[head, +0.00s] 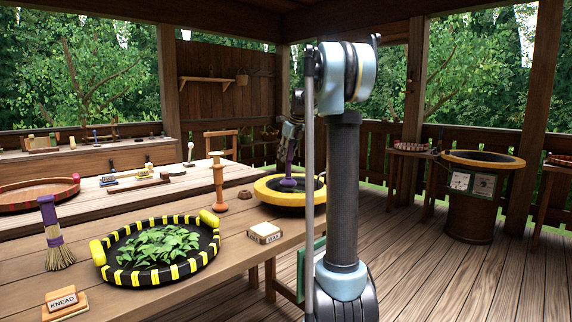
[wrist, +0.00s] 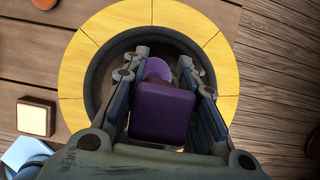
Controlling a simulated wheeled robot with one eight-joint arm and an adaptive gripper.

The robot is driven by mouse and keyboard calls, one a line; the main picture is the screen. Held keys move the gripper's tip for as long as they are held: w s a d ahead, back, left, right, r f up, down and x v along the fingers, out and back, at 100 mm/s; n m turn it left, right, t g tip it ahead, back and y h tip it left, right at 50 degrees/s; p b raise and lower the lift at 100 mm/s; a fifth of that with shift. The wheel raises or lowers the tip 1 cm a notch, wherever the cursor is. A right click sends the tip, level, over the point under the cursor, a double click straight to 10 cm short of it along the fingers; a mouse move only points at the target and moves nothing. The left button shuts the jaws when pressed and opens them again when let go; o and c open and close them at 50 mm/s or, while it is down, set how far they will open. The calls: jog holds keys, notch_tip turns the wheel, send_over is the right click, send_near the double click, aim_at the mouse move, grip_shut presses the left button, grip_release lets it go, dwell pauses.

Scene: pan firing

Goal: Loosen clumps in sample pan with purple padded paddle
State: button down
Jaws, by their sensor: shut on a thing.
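My gripper (head: 292,130) is shut on the purple paddle (head: 291,156), which hangs roughly upright with its padded end low at the yellow-rimmed pan (head: 262,191). In the wrist view, the fingers of my gripper (wrist: 170,85) flank the purple block-shaped handle (wrist: 163,112), and the round purple pad (wrist: 158,69) shows beyond it inside the pan. The pan's yellow rim (wrist: 78,70) surrounds a dark inside. My gripper and the paddle hide much of that inside, so I cannot tell what lies in it or whether the pad touches the bottom.
A black-and-yellow tray (head: 110,277) of green leaves stands left on the table. A purple-handled brush (head: 53,235), a KNEAD block (head: 64,304), another labelled block (head: 264,233) and an orange wooden tool (head: 218,185) stand nearby. A yellow-rimmed drum (head: 470,200) stands right on open floor.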

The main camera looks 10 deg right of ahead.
jog(key=shift+r, duration=3.5)
jog(key=shift+s, duration=0.15)
